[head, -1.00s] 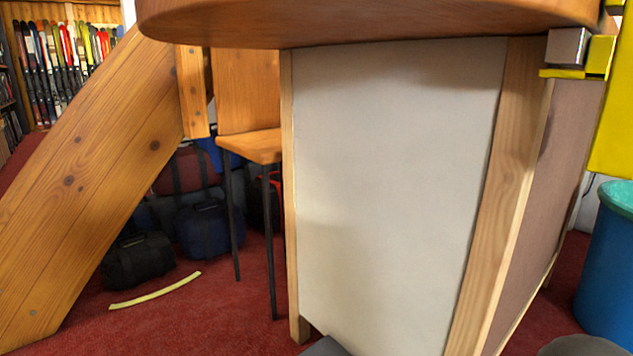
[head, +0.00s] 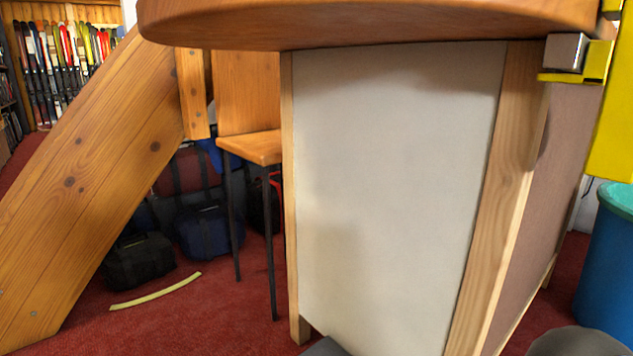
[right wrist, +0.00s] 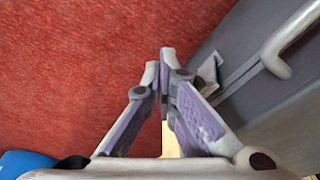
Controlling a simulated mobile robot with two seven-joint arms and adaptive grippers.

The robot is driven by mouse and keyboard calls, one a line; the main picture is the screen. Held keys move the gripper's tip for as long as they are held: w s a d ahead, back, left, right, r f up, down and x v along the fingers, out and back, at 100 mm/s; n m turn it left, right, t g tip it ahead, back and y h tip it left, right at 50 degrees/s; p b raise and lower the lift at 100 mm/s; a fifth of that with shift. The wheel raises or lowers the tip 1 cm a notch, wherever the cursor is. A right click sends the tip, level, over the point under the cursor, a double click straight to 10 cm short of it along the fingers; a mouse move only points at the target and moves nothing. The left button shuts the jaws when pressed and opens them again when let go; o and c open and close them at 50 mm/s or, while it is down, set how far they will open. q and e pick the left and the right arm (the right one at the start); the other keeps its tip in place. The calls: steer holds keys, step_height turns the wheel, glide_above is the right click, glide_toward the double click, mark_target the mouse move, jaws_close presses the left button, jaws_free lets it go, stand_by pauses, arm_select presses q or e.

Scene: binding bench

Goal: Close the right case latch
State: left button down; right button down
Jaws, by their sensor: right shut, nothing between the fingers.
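In the right wrist view the dark grey case (right wrist: 245,72) runs along the right side, with a light grey curved handle (right wrist: 290,42). A small pale grey tab, seemingly the latch (right wrist: 209,73), sticks out from the case edge. My right gripper (right wrist: 165,58) is shut and empty, its fingertips together just left of the tab. A small gap seems to show between fingertips and tab, but I cannot tell contact for sure. The latch's exact angle is unclear. My left gripper is in neither view, and the right one is not in the head view.
In the head view a wooden bench (head: 400,22) with a white panel (head: 395,190) fills the middle. A stool (head: 250,148), bags (head: 138,262) and a yellow strip (head: 155,292) are left. A blue bin (head: 606,270) is right. Red carpet (right wrist: 80,70) lies left of the gripper.

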steer(key=shift+w+a+r, duration=0.1)
steer(key=shift+w+a, duration=0.05)
steer(key=shift+w+a+r, duration=0.35)
steer(key=shift+w+a, duration=0.05)
steer(key=shift+w, duration=0.05)
stand_by(0.5)
